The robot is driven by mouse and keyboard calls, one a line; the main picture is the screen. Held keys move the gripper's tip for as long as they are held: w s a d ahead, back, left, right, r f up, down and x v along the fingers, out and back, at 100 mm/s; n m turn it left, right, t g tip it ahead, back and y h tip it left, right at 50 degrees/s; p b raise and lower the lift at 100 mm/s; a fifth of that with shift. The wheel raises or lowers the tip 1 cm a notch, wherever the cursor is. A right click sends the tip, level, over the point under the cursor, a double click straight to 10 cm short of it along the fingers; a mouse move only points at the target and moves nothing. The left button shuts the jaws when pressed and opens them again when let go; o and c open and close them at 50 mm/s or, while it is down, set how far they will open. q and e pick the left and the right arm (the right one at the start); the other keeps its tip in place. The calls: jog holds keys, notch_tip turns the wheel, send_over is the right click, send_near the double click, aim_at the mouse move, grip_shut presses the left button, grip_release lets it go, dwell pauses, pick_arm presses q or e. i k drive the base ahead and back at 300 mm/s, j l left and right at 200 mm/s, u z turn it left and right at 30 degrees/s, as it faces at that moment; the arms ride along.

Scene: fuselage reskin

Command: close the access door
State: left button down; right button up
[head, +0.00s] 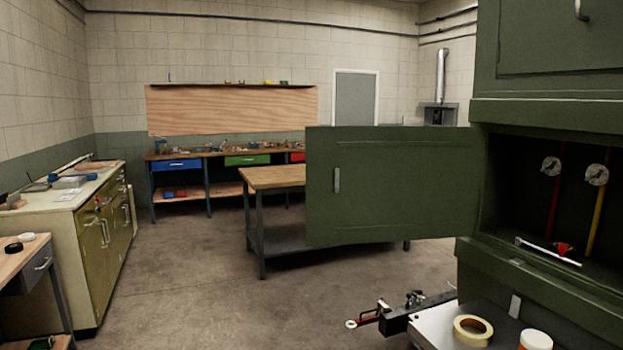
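The access door (400,190) is a dark green flat panel with a light vertical handle (337,180) near its left edge. It stands wide open, swung out to the left of the green fuselage (540,112). Its right edge is at the left side of the opening (515,205), which is uncovered. Inside the dark opening are two round gauges (551,167), a red pipe (554,205), a yellow pipe (599,215) and a red valve handle (564,248). Neither of my grippers shows in the head view.
A cart top (440,328) at the bottom right holds a tape roll (473,331) and a white tub (535,340). A black fitting with a ring (395,318) juts left from it. A wooden-topped table (270,178) stands behind the door. The floor (200,280) at left centre is clear.

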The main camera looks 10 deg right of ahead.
aim_at(397, 184)
jog(key=i+j+u, duration=0.15)
jog(key=i+u, duration=0.3)
jog(key=i, duration=0.75)
jog(key=i+z, duration=0.25)
jog(key=i+j+z, duration=0.15)
jog(key=i+z, duration=0.35)
jog(key=z, duration=0.3)
jog(key=i+j+z, duration=0.15)
jog(key=z, duration=0.35)
jog(key=i+j+z, duration=0.15)
jog(key=z, duration=0.3)
jog(key=i+j+z, duration=0.15)
jog(key=z, duration=0.25)
jog(key=i+j+z, duration=0.1)
jog(key=z, duration=0.3)
jog(key=j+z, duration=0.4)
jog(key=i+j+z, duration=0.15)
jog(key=z, duration=0.2)
jog(key=j+z, duration=0.25)
jog(key=i+j+z, duration=0.1)
jog(key=j+z, duration=0.15)
